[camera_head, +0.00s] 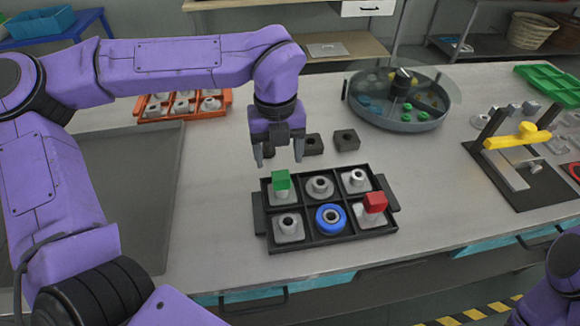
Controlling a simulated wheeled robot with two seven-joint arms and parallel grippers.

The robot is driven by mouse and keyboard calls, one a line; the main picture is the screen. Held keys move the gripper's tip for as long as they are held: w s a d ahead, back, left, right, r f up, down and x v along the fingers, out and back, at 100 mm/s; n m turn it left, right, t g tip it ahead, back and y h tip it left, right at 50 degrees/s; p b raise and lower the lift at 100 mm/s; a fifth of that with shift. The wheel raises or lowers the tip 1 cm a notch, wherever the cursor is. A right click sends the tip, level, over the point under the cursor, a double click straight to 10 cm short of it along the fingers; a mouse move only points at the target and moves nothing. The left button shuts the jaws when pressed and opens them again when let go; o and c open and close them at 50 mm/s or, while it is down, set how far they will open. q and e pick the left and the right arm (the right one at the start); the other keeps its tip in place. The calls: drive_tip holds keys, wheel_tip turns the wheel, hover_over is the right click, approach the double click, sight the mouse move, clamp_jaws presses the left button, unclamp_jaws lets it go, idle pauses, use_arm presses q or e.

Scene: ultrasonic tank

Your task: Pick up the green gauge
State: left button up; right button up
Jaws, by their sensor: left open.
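The green gauge appears to be the small green block (281,180) sitting on a grey part in the back left compartment of a black six-compartment tray (335,242). My left gripper (278,157) points down above and just behind that compartment. Its two fingers are apart with nothing between them, and the block looks clear of them. How high the fingertips are above the block is hard to tell. My right gripper is out of view; only part of my right arm shows at the bottom right corner.
The tray also holds grey parts, a blue ring (331,218) and a red block (375,202). Two dark blocks (346,140) stand behind it. A round tank (400,122), an orange tray (226,98) and a yellow-handled fixture (517,138) surround it. Bare bench lies right of the tray.

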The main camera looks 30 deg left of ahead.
sight(281, 175)
use_arm(q)
drive_tip(key=s, duration=0.1)
drive_tip(key=s+f, duration=0.1)
drive_tip(key=shift+s+f, duration=0.1)
drive_tip(key=shift+s, duration=0.2)
drive_tip(key=shift+d+f+p, duration=0.35)
drive_tip(key=shift+f+p, duration=0.15)
drive_tip(key=shift+f, duration=0.25)
drive_tip(key=f, duration=0.1)
drive_tip(key=w+f, duration=0.2)
drive_tip(key=f, duration=0.1)
drive_tip(key=shift+w+d+f, duration=0.1)
drive_tip(key=shift+d, duration=0.05)
drive_tip(key=shift+s+r, duration=0.2)
drive_tip(key=shift+s, duration=0.35)
drive_tip(key=c, duration=1.1)
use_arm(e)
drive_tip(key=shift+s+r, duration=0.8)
